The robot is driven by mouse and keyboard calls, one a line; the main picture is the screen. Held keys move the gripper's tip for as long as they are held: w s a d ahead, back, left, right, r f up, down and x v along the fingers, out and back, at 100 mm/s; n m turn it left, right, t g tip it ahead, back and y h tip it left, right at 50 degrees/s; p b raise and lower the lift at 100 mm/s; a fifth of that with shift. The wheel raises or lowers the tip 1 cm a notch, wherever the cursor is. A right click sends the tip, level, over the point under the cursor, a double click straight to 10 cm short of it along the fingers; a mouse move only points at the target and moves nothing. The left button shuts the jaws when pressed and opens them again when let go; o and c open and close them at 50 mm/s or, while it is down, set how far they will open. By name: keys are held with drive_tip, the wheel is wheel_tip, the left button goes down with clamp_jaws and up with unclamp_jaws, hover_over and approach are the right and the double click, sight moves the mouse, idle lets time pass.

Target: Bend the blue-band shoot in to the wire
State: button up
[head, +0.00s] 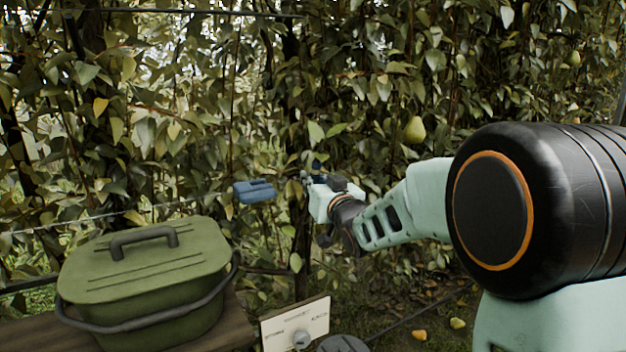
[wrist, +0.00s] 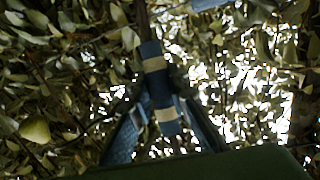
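The shoot's blue band (wrist: 155,72), with cream stripes, stands nearly upright in the middle of the wrist view. The two fingers of my gripper (wrist: 165,108) lie close against its left and right sides and appear closed on it. In the head view my gripper (head: 318,180) reaches into the foliage near a dark upright post or trunk. The band cannot be made out clearly there. A pale wire (head: 95,219) runs across the left of the head view. Leaves hide where it continues near my gripper.
A blue object (head: 255,191) sits just left of my gripper. A green lidded box (head: 150,275) stands on a wooden surface at lower left, beside a cream panel (head: 296,324). A pear (head: 415,130) hangs at right. Dense leaves surround my gripper.

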clamp_jaws()
